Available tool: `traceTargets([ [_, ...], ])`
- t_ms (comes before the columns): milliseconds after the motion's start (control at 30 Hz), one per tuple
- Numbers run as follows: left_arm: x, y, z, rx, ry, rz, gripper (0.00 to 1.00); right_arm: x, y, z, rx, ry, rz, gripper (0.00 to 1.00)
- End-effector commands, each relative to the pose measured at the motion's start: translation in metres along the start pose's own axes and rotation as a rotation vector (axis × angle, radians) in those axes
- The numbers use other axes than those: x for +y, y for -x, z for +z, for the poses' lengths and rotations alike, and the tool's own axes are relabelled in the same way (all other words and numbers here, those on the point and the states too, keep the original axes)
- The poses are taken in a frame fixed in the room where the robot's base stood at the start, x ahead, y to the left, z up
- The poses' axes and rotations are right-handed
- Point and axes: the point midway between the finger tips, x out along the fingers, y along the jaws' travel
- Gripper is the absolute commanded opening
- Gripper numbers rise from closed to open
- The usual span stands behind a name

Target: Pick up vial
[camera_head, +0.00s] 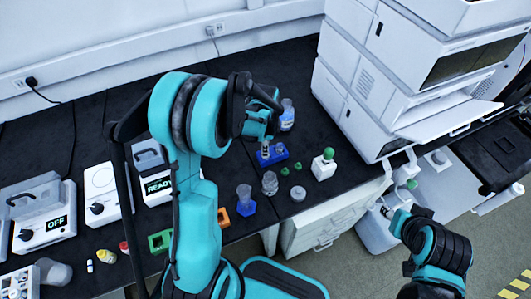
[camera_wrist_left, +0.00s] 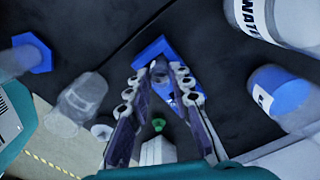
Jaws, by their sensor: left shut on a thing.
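The blue rack (camera_head: 275,158) stands on the dark bench and also shows in the left wrist view (camera_wrist_left: 153,48). A small clear vial (camera_wrist_left: 159,69) is at the rack, between the fingertips of my left gripper (camera_wrist_left: 158,82). My left gripper (camera_head: 265,143) reaches down over the rack in the head view and is shut on the vial. The vial's lower part is hard to make out, so I cannot tell whether it is clear of the rack. My right gripper (camera_head: 404,212) is at the lower right, away from the rack; its jaws are unclear.
A labelled bottle (camera_head: 287,114) stands close behind the rack. The white instrument stack (camera_head: 365,95) rises to the right. A READY device (camera_head: 157,185) is at the left.

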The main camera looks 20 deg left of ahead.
Motion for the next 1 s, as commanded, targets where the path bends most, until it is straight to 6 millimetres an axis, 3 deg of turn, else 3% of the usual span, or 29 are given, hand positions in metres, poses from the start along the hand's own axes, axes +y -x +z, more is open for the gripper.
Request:
traceTargets([
  [233,0.0,0.011,0.0,0.0,0.0,0.0,0.07,0.0,0.005,-0.003,0.0,0.0,0.0,0.4],
  [433,0.0,0.044,0.0,0.0,0.0,0.0,0.07,0.0,0.018,-0.013,0.0,0.0,0.0,0.4],
  [800,0.048,0.092,-0.067,0.0,-0.005,0.0,0.07,0.0,0.038,-0.027,0.0,0.0,0.0,0.4],
  [1000,0.063,0.106,-0.089,0.0,-0.002,0.0,0.07,0.0,0.044,-0.031,0.0,0.0,0.0,0.4],
])
